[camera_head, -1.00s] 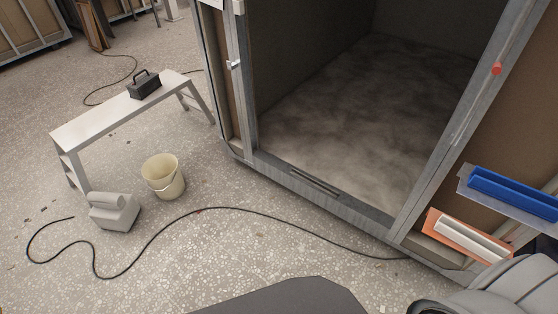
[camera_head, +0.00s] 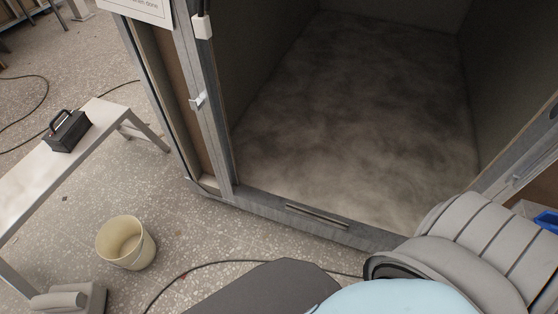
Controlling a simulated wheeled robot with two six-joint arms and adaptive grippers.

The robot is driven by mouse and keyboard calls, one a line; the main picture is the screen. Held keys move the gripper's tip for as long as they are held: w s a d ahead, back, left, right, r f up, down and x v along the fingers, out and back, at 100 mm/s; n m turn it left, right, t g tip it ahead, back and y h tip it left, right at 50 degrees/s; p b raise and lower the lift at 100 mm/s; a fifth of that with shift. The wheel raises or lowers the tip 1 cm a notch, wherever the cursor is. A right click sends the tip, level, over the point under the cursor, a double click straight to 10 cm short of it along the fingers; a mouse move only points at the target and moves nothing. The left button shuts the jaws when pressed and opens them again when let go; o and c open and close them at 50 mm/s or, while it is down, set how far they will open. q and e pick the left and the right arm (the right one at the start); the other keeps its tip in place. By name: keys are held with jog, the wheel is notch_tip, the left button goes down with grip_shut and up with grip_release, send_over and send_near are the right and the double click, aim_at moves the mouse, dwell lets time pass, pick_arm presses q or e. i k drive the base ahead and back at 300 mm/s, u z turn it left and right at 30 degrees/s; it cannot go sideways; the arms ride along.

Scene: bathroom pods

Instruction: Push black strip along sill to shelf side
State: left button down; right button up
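The black strip (camera_head: 317,215) lies flat along the grey sill (camera_head: 262,205) at the front of the pod's door opening. It sits near the middle of the sill, roughly parallel to its edge. A blue shelf item (camera_head: 547,219) shows only in part at the right edge, beyond the right door post. A grey padded arm part of mine covers the lower right and hides the right end of the sill. Neither of my grippers shows in this view.
A black cable (camera_head: 215,264) runs across the floor before the sill. The pod floor (camera_head: 350,110) is clear.

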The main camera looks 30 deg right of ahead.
aim_at(295, 209)
jog(key=z, duration=0.5)
jog(key=i, duration=0.95)
jog(key=z, duration=1.4)
jog(key=i, duration=0.6)
jog(key=z, duration=0.55)
